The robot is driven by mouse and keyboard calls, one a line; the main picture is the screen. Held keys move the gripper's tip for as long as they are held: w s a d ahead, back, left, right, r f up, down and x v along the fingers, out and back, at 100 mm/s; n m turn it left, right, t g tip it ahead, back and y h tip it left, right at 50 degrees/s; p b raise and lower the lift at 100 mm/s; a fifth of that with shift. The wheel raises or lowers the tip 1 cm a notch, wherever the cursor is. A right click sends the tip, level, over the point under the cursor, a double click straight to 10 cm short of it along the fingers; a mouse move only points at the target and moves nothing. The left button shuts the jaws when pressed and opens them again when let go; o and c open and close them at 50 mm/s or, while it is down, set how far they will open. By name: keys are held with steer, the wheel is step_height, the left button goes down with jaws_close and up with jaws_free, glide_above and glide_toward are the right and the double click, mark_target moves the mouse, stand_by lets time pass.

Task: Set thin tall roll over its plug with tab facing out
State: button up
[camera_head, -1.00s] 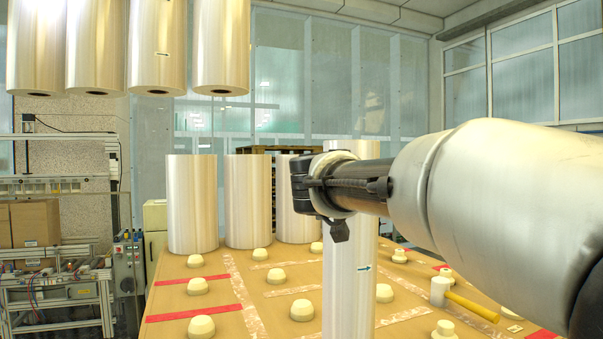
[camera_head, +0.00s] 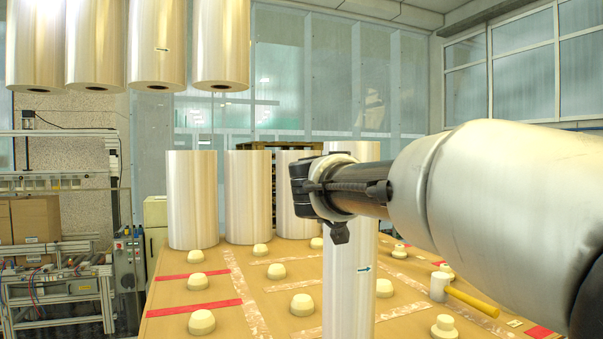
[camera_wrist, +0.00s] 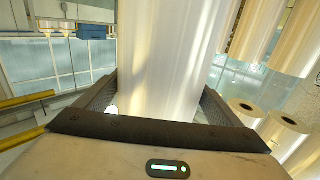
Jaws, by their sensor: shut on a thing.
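The thin tall roll (camera_head: 349,285) hangs upright below and behind my gripper (camera_head: 322,188) in the head view. A small arrow tab on it faces the camera. In the wrist view the roll (camera_wrist: 165,70) fills the middle between the two fingers, and my gripper (camera_wrist: 155,105) is shut on it. The roll's lower end is out of the frame. Pale plugs stand on the board, among them one left of the roll (camera_head: 302,304) and one right of it (camera_head: 384,288). I cannot tell which plug belongs to this roll.
Wide rolls (camera_head: 192,200) stand at the back left of the board (camera_head: 270,325). Several rolls (camera_head: 158,45) hang at the upper left. A mallet with a yellow handle (camera_head: 472,301) lies at the right. Red strips (camera_head: 195,309) and pale strips mark the board between plugs.

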steer(key=shift+s+f, duration=0.1)
stand_by(0.7)
steer(key=o, duration=1.6)
steer(key=shift+s, duration=0.1)
steer(key=shift+o, duration=0.2)
steer(key=shift+f, duration=0.65)
